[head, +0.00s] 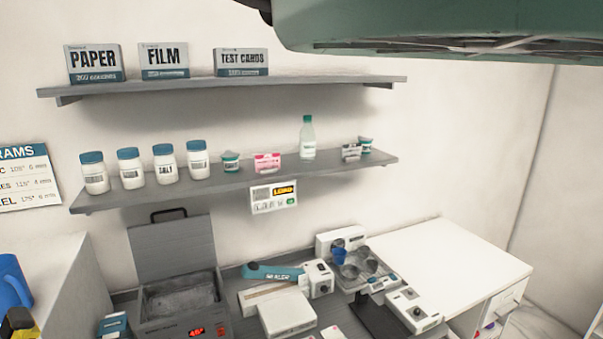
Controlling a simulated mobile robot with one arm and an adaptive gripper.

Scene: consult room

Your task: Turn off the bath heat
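The bath (180,297) is a dark grey box at the bottom left of the head view, below the shelves. Its grey lid (172,246), with a black handle on top, stands open against the wall. The inside of the basin looks dark grey. A red lit display reading about 45° (196,331) is on the front panel, so the bath appears powered. The lower part of this panel is cut off by the picture's bottom edge, and small buttons there are hard to make out. My gripper is not in view.
A teal-topped sealer (275,271) and a white device with round wells (362,266) stand right of the bath. A blue jug (11,284) is at far left. Jars (164,163) line the lower shelf; boxes (94,63) stand above. The white counter (430,250) at right is largely clear.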

